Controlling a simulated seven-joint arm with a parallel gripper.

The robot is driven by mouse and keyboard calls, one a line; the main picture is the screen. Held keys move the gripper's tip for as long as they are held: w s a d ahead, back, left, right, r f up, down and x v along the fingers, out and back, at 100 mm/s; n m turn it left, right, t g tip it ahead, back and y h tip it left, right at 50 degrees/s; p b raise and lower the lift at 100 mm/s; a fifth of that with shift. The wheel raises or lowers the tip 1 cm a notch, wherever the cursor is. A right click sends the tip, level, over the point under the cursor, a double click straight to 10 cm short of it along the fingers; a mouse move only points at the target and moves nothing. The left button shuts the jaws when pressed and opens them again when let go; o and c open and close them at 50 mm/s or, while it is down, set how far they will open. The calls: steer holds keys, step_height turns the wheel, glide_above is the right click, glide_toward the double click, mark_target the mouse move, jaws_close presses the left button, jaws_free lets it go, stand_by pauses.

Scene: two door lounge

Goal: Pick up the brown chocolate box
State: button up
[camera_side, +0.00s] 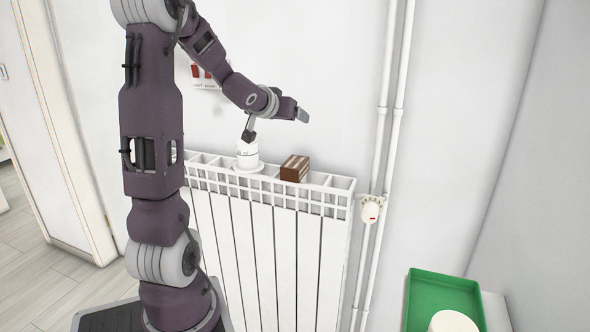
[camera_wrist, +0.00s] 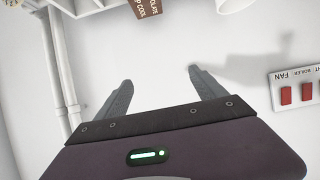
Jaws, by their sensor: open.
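The brown chocolate box (camera_side: 293,168) stands on top of the white radiator (camera_side: 265,192), right of a white cup-like container. It has pale stripes or lettering. In the wrist view, part of the box (camera_wrist: 147,8) shows at the top edge, beyond my fingertips and cut off by the frame. My gripper (camera_side: 276,126) is above the radiator top, above and to the left of the box. Its fingers are spread and empty in the wrist view (camera_wrist: 159,77), with only pale wall between them. It does not touch the box.
The white container (camera_side: 247,157) stands on a saucer close to one fingertip; I cannot tell if they touch. White pipes (camera_side: 388,120) and a valve (camera_side: 371,211) are on the right. A green tray (camera_side: 420,300) is at lower right. Red switches (camera_wrist: 307,92) are on the wall.

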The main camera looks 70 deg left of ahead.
mark_target(292, 165)
step_height(292, 165, down, 14)
steer(key=shift+r, duration=0.1)
steer(key=shift+w+f, duration=0.1)
steer(key=shift+f, duration=0.2)
steer(key=x, duration=0.6)
steer(key=shift+w+a, duration=0.25)
steer(key=shift+a, duration=0.05)
steer(key=c, duration=1.6)
